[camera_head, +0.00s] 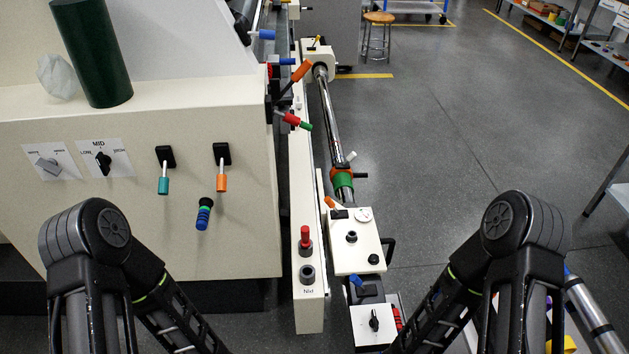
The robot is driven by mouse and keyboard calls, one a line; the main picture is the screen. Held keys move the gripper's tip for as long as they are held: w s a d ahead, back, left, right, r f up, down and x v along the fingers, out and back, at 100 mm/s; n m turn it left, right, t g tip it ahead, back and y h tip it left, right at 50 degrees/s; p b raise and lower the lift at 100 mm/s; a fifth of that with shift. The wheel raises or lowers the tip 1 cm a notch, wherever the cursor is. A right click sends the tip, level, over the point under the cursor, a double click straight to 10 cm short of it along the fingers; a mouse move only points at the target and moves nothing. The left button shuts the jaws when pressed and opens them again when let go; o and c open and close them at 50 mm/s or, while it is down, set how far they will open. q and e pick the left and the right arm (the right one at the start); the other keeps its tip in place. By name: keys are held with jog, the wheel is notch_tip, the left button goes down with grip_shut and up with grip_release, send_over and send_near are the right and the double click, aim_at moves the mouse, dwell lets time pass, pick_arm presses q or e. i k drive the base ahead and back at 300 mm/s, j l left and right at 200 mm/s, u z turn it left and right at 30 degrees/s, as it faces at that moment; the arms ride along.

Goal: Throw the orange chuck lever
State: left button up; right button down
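Several orange-handled levers show, and I cannot tell by marking which is the chuck lever. One orange lever (221,182) hangs down from a black mount on the cream front panel, right of a teal lever (163,185). Another orange handle (302,71) sticks up and right from the machine's side, above red and green handles. A small orange handle (331,202) sits on the white box at the lower end of the long rod. My two arms come in at the bottom left and bottom right. Both grippers are below the frame, out of view.
The cream machine (120,235) fills the left, with a dark green cylinder (92,50) and crumpled white cloth (57,77) on top. A narrow cream bed (309,230) with a red knob and the chrome rod (328,115) run lengthwise. Open grey floor (480,130) lies right.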

aim_at(328, 199)
jog(key=i+j, duration=0.3)
jog(key=i, duration=0.15)
jog(key=i+j, duration=0.35)
jog(key=i+z, duration=0.05)
jog(key=i, duration=0.05)
